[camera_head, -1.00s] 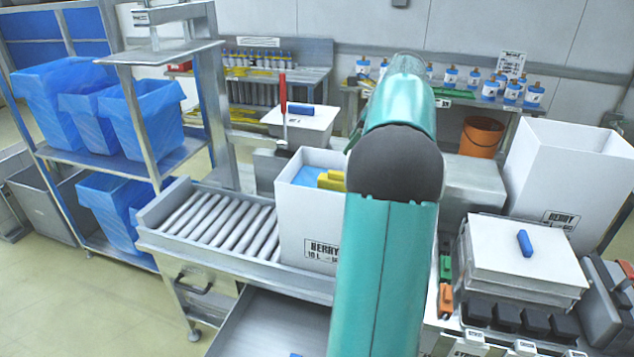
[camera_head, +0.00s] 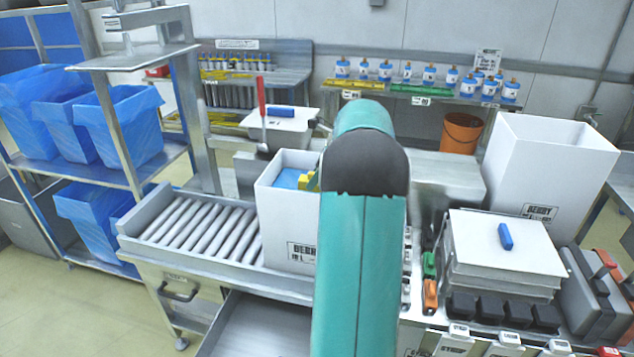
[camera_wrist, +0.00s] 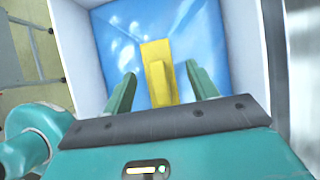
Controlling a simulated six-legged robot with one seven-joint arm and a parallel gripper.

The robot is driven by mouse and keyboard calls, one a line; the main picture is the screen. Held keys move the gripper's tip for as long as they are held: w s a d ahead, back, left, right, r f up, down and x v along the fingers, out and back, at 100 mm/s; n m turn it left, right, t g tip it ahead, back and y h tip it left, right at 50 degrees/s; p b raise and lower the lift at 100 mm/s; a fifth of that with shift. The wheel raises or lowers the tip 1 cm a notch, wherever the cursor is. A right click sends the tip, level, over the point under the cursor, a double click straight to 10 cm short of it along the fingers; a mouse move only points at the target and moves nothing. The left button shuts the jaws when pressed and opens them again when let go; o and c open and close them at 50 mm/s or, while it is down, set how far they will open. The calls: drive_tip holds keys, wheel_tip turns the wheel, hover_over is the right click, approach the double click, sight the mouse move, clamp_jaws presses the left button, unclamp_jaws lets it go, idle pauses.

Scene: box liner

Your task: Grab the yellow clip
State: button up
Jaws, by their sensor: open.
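The yellow clip (camera_wrist: 157,66) shows in the wrist view over the blue liner (camera_wrist: 120,28) of a white box. In the head view a bit of the clip (camera_head: 308,181) shows at the box's top, beside my teal arm, which hides the rest. My gripper (camera_wrist: 157,84) is open in the wrist view. Its two teal fingers stand apart to the left and right of the clip's lower part. I cannot tell how far the fingertips are above or below the clip. In the head view my gripper is hidden behind my arm.
The white box (camera_head: 283,222) stands at the right end of a roller conveyor (camera_head: 200,228). Its walls surround the gripper area. A larger white box (camera_head: 545,165) and a lidded container (camera_head: 503,245) stand to the right. Shelves with blue-lined bins (camera_head: 125,127) stand to the left.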

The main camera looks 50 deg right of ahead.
drive_tip(key=shift+x, duration=0.9)
drive_tip(key=shift+r, duration=0.1)
drive_tip(key=c, duration=1)
drive_tip(key=shift+c, duration=0.2)
